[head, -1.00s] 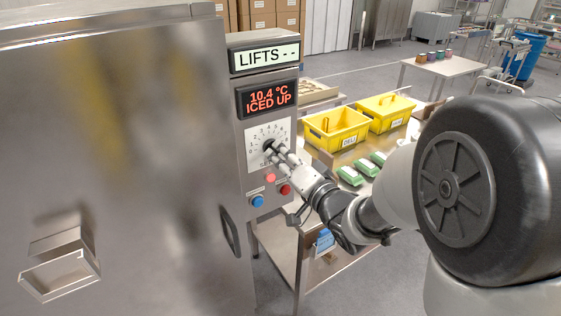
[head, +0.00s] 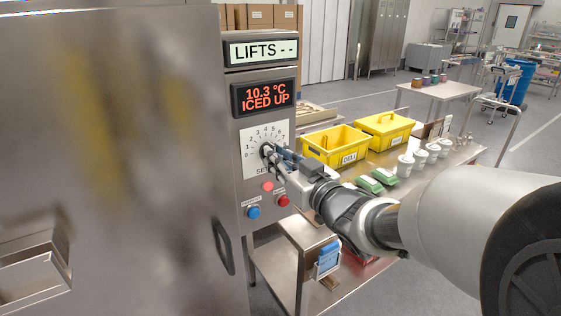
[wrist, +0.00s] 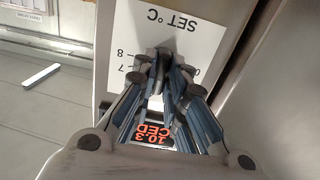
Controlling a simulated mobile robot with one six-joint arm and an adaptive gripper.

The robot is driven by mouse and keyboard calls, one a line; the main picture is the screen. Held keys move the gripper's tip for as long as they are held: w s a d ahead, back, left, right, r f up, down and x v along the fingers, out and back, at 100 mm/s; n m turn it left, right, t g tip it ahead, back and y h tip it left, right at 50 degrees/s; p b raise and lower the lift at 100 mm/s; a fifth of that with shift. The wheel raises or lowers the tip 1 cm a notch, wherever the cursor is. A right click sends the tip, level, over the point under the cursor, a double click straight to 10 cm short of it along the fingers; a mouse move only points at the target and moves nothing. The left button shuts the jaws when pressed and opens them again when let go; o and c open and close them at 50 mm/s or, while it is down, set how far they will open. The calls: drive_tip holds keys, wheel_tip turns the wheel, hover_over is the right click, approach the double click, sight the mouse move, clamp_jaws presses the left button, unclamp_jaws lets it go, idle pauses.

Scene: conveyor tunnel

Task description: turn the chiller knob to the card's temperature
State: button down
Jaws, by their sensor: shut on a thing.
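The chiller knob (head: 265,150) is dark and sits in the middle of a white numbered dial plate (head: 252,165) on the chiller's steel panel. My gripper (head: 272,153) is at the dial with its fingers shut on the knob, hiding most of it and its pointer. In the wrist view the gripper (wrist: 165,75) covers the knob, and part of the dial plate (wrist: 190,30) reads "SET °C" upside down. The red display (head: 264,96) reads "10.3 °C ICED UP". The display above it (head: 264,53) reads "LIFTS - -". I cannot make out a temperature card.
A red button (head: 284,200) and a blue button (head: 254,213) sit below the dial, with a pink light (head: 267,186) above them. A steel table (head: 400,180) to the right holds yellow bins (head: 336,147), green-and-white packs and white cups. A door handle (head: 222,246) is at the lower left.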

drive_tip(key=shift+r+n, duration=0.1)
drive_tip(key=shift+n, duration=1.8)
drive_tip(key=c, duration=1.6)
unclamp_jaws()
drive_tip(key=v, duration=1.2)
